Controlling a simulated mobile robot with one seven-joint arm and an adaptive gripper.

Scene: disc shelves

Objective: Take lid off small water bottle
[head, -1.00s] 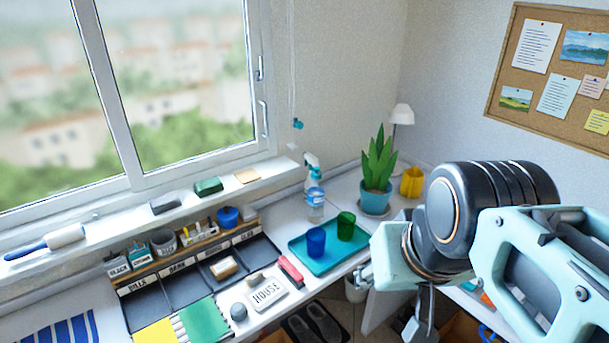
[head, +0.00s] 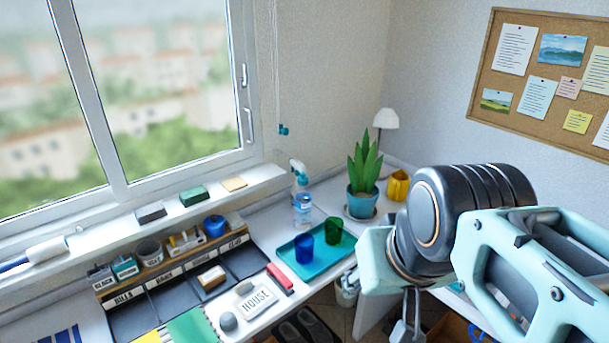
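A small clear bottle with a blue label (head: 303,203) stands upright on the desk near the window corner, behind the teal tray. A spray head in white and teal shows directly above it. My gripper (head: 378,298) is at the lower right, in front of the desk and well apart from the bottle. Its fingers point downward and are partly hidden by my arm, so their opening is unclear.
A teal tray (head: 318,257) with a blue cup (head: 304,247) and a green cup (head: 334,230) lies in front of the bottle. A potted plant (head: 364,182) stands to its right. A dark sorting tray (head: 180,290) lies to the left. The window sill (head: 265,177) runs behind.

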